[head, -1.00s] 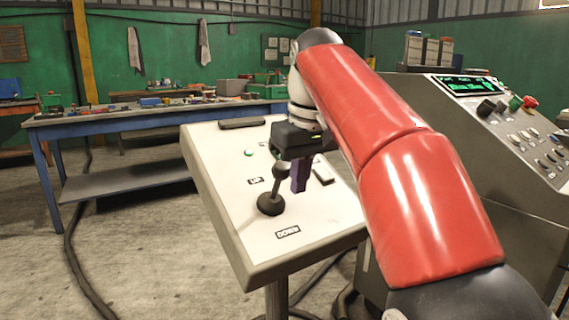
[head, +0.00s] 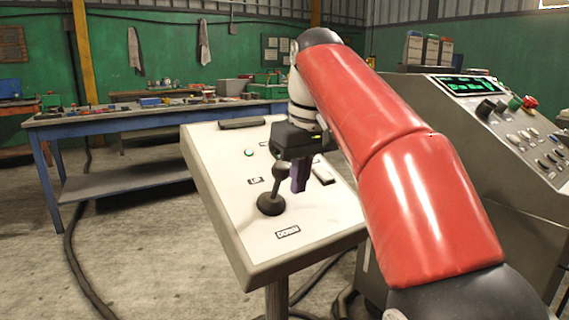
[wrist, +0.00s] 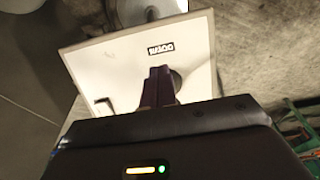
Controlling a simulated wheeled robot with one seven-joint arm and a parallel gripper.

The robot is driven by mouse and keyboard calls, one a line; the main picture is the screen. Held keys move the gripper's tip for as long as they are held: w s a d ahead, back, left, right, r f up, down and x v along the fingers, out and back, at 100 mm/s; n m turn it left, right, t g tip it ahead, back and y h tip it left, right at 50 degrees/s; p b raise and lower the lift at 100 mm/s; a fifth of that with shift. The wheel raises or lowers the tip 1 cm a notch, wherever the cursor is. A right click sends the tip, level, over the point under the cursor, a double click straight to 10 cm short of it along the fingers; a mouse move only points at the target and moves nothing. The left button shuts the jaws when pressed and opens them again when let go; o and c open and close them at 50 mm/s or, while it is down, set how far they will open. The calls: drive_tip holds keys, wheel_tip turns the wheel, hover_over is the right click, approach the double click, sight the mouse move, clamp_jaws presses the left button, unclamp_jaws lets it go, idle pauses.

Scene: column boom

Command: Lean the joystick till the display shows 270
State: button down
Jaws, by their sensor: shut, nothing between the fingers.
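The joystick (head: 272,203) has a dark round base and a thin stick with a knob, and stands on a tilted white panel (head: 220,165) between the labels UP (head: 255,181) and DOWN (head: 288,232). My gripper (head: 299,186) is shut and empty, its purple fingers just right of the stick; I cannot tell whether they touch it. In the wrist view the shut fingers (wrist: 159,84) hide most of the joystick base (wrist: 176,80). A small display (head: 468,86) with green text is on the grey console at the right; its text is too small to read.
The grey console (head: 420,125) with knobs and a red button (head: 530,102) stands to the right. A blue workbench (head: 110,125) with clutter is behind at left.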

sight(284, 165)
drive_tip(key=shift+w+a, duration=0.1)
drive_tip(key=shift+w+a+p, duration=0.2)
drive_tip(key=shift+w+a, duration=0.3)
drive_tip(key=shift+w, duration=0.25)
drive_tip(key=shift+w+a+p, duration=0.15)
drive_tip(key=shift+w+a, duration=0.3)
drive_tip(key=shift+w, duration=0.25)
drive_tip(key=shift+w+a+p, duration=0.2)
drive_tip(key=shift+w+a, duration=0.3)
drive_tip(key=shift+w, duration=0.25)
idle(1.5)
drive_tip(key=s+d+b, duration=0.1)
drive_tip(key=s, duration=0.1)
drive_tip(key=s+d+b, duration=0.1)
drive_tip(key=shift+s+d, duration=0.3)
drive_tip(key=shift+s, duration=0.1)
